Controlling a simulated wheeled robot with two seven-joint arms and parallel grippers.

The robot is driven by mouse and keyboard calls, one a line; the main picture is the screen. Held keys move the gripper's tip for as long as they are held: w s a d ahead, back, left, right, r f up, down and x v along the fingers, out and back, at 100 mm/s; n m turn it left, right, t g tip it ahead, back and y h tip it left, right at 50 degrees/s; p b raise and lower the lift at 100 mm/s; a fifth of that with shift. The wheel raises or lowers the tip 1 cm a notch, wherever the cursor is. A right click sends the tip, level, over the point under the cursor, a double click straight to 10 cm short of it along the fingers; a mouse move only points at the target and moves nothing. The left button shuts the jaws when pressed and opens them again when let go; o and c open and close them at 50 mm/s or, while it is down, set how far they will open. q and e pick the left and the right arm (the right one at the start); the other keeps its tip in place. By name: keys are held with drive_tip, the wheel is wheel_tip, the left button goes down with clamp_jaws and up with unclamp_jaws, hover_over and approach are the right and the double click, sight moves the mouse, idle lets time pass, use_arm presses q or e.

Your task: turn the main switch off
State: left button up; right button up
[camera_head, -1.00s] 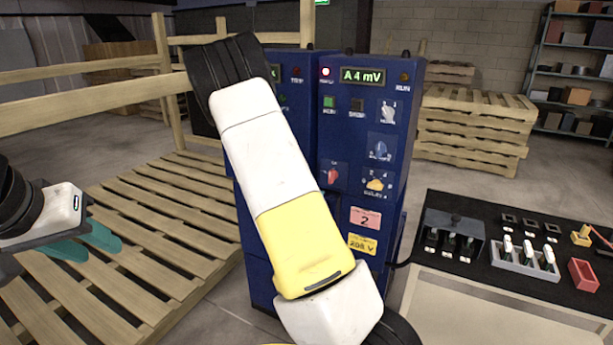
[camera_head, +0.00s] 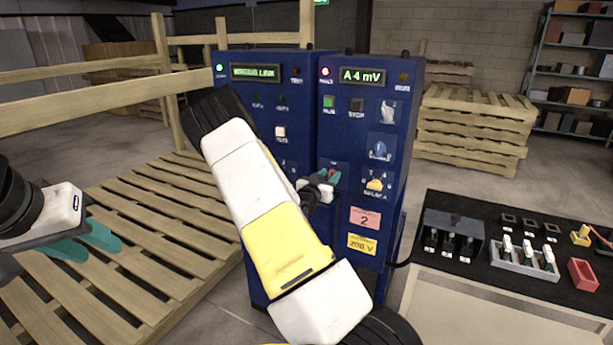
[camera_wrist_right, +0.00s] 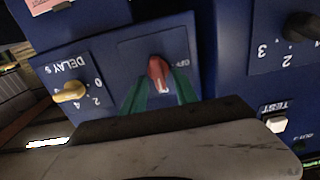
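In the head view the red switch (camera_head: 335,177) is partly hidden by my right gripper (camera_head: 325,180). In the wrist view the green fingers of my right gripper (camera_wrist_right: 160,93) stand on either side of the red switch, with a gap between them. I cannot tell whether they touch it. My left gripper (camera_head: 101,246) is open and empty over the wooden pallet at the left, far from the cabinet.
A white TEST button (camera_wrist_right: 275,123) is on the neighbouring panel. A black bench (camera_head: 455,280) with small parts stands at the right.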

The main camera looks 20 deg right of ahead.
clamp_jaws()
drive_tip(key=shift+n, duration=0.3)
drive_tip(key=shift+w+a+f+n, duration=0.15)
drive_tip(key=shift+f+n, duration=0.05)
drive_tip(key=shift+n, duration=2.65)
drive_tip(key=shift+w+a+f+n, duration=0.15)
drive_tip(key=shift+w+f+n, duration=0.1)
drive_tip(key=shift+n, duration=2.65)
drive_tip(key=shift+w+a+f+n, duration=0.1)
drive_tip(key=shift+a+f+n, duration=0.1)
drive_tip(key=shift+n, duration=2.95)
